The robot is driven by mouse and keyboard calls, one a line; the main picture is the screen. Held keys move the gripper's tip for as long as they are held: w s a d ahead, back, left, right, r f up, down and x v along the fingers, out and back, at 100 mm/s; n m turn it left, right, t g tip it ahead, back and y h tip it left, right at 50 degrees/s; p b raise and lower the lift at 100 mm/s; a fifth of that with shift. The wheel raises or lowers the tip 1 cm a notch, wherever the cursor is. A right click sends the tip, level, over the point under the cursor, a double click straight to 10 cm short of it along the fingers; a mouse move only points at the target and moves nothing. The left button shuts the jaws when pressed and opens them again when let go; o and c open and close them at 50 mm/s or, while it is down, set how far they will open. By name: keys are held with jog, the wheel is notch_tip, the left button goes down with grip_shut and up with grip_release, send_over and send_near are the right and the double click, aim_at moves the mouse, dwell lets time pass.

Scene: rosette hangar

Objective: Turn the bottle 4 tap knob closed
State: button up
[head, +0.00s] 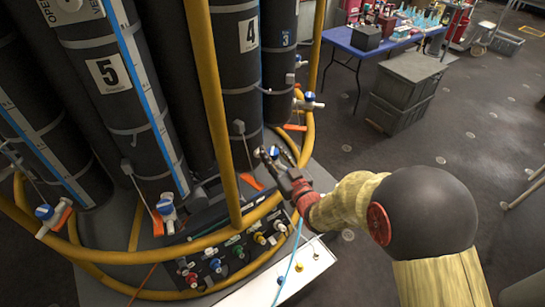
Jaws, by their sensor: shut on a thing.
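Bottle 4 (242,75) is a tall dark cylinder with a white "4" label, standing upright in the rack. My gripper (272,157) reaches in from the right at the foot of this bottle, with its fingers shut on the bottle 4 tap knob (274,151). Only a small blue patch of the knob shows between the fingers. The tap body is mostly hidden behind the gripper. An orange tag or lever (252,181) hangs just below and left of the fingertips.
A yellow rail (212,90) rises left of my gripper, and a curved yellow hoop rings the rack. Bottle 5 (112,85) and its blue tap (166,207) are left. A connector panel (228,258) lies below. Another blue tap (309,100) is behind right. Grey crates (408,80) stand farther back.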

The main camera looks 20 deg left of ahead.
jog(key=m+t+h+b, duration=0.1)
jog(key=h, duration=0.1)
jog(key=m+t+h+b, duration=0.1)
jog(key=m+h, duration=0.1)
jog(key=shift+s+a+f+t+b, duration=0.1)
jog(key=shift+s+a+t+b, duration=0.1)
jog(key=shift+t+b, duration=0.2)
jog(key=shift+w+d+m+t+h+b, duration=0.1)
jog(key=shift+m+t+h+b, duration=0.25)
jog(key=shift+m+h, duration=0.8)
jog(key=shift+w+m+t+h+b, duration=0.1)
jog(key=shift+m+t+h, duration=0.5)
jog(key=shift+h, duration=0.85)
jog(key=shift+r+m+h, duration=0.25)
jog(key=shift+m+h, duration=0.05)
jog(key=shift+m, duration=0.05)
jog(key=o, duration=1.2)
jog(key=shift+f, duration=0.1)
jog(key=shift+s, duration=0.1)
jog(key=s, duration=0.4)
jog(key=s+d, duration=0.1)
jog(key=s, duration=0.6)
jog(key=shift+s+d, duration=0.35)
